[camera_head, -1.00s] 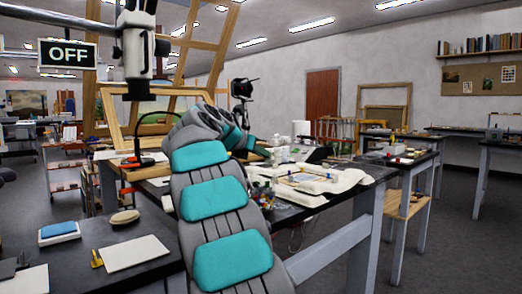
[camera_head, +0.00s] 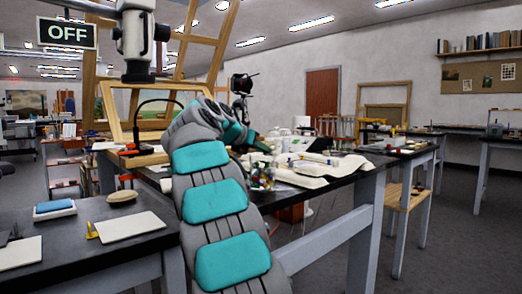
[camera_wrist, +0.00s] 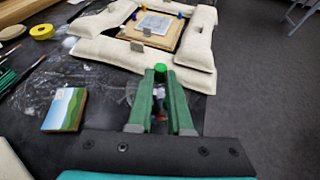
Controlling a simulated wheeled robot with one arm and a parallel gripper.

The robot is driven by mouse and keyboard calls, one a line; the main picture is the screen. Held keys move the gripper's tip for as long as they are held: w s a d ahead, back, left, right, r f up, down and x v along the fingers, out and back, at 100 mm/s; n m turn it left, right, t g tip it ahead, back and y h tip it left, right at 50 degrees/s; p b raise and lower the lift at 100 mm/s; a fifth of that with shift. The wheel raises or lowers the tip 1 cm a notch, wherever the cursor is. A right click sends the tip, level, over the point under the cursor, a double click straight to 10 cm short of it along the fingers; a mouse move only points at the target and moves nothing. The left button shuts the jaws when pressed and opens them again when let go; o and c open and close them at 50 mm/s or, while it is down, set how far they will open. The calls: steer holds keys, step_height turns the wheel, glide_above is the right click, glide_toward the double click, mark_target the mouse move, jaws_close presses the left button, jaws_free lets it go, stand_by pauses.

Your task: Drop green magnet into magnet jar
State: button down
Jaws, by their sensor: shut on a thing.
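In the wrist view my gripper (camera_wrist: 161,76) points away over the dark table. Its green fingers are shut on the green magnet (camera_wrist: 160,68), a small round piece at the fingertips. A clear shape, seemingly the magnet jar (camera_wrist: 158,94), shows partly between and beside the fingers, with coloured bits in it; the fingers hide most of it. In the head view a clear jar with coloured pieces (camera_head: 263,178) stands near the table's front edge. My gripper (camera_head: 258,145) is beyond it in the picture, small and dark; the magnet cannot be made out there.
White padded cushions (camera_wrist: 93,50) surround a board with a grey piece (camera_wrist: 158,24) and small pins. A nearer bench holds a white card (camera_head: 128,226).

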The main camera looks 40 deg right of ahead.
steer(key=c, duration=0.8)
jaws_free()
steer(key=shift+o, duration=0.2)
steer(key=v, duration=0.7)
steer(key=shift+a+r+p, duration=0.15)
steer(key=shift+a+p, duration=0.2)
steer(key=shift+p, duration=0.1)
steer(key=shift+s, duration=0.25)
